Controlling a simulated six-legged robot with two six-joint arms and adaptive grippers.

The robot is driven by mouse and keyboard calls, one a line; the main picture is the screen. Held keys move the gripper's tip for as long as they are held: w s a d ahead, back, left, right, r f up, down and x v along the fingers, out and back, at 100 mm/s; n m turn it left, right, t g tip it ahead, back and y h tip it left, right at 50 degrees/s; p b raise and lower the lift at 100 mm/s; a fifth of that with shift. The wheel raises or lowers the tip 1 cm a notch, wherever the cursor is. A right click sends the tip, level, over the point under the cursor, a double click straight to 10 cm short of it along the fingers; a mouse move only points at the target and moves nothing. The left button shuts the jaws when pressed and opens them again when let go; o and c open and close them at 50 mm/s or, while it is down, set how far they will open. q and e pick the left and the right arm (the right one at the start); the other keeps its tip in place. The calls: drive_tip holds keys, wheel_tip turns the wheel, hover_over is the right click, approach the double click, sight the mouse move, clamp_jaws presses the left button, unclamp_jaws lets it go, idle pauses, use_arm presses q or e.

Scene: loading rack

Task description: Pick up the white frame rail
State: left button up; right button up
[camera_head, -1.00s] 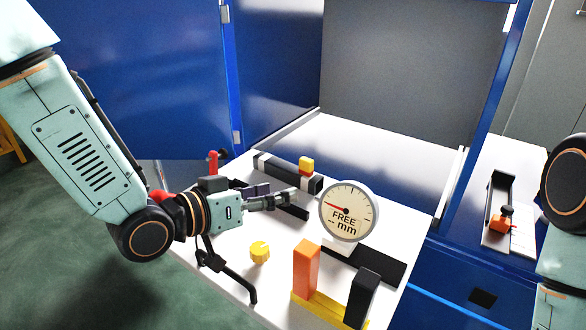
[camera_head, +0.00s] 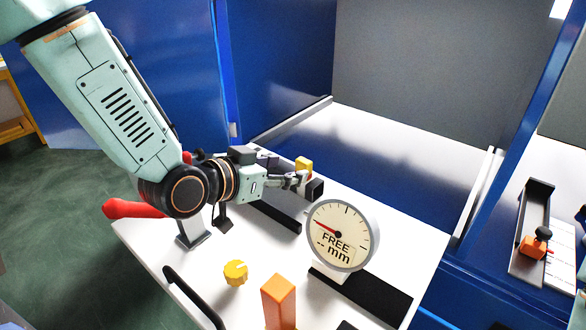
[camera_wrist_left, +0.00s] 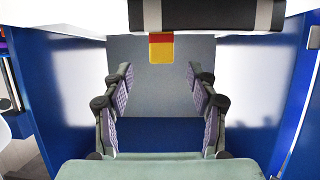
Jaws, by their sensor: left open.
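My left gripper (camera_head: 294,181) is open beside the rail in the head view. In the left wrist view its fingers (camera_wrist_left: 158,82) are apart with nothing between them. My right gripper is out of view.
A round dial gauge (camera_head: 342,236) stands right of the gripper on the white table (camera_head: 205,265). A yellow knob (camera_head: 235,272), an orange block (camera_head: 279,301) and a black handle (camera_head: 190,297) are nearer. Blue walls (camera_head: 275,65) rise behind. A dark tray (camera_head: 531,230) is at right.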

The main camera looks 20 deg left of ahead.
sight(300, 164)
use_arm(q)
drive_tip(key=shift+w+f, duration=0.1)
drive_tip(key=shift+w, duration=0.2)
drive_tip(key=shift+w+a+f, duration=0.3)
drive_tip(key=shift+a+f, duration=0.05)
drive_tip(key=shift+a, duration=0.15)
drive_tip(key=shift+w+d, duration=0.2)
drive_tip(key=shift+d, duration=0.25)
drive_tip(key=x, duration=0.2)
drive_tip(key=p+x, duration=0.1)
drive_tip(key=x, duration=0.1)
drive_tip(key=shift+d+r, duration=0.25)
drive_tip(key=shift+d, duration=0.05)
drive_tip(key=shift+w+f, duration=0.2)
drive_tip(key=shift+w, duration=0.25)
drive_tip(key=shift+w+d, duration=0.15)
drive_tip(key=shift+d, duration=0.2)
drive_tip(key=shift+f, duration=0.1)
drive_tip(key=shift+c, duration=1.3)
drive_tip(key=shift+a, duration=0.3)
drive_tip(key=c, duration=0.5)
drive_tip(key=shift+d, duration=0.25)
clamp_jaws()
drive_tip(key=shift+a, duration=0.1)
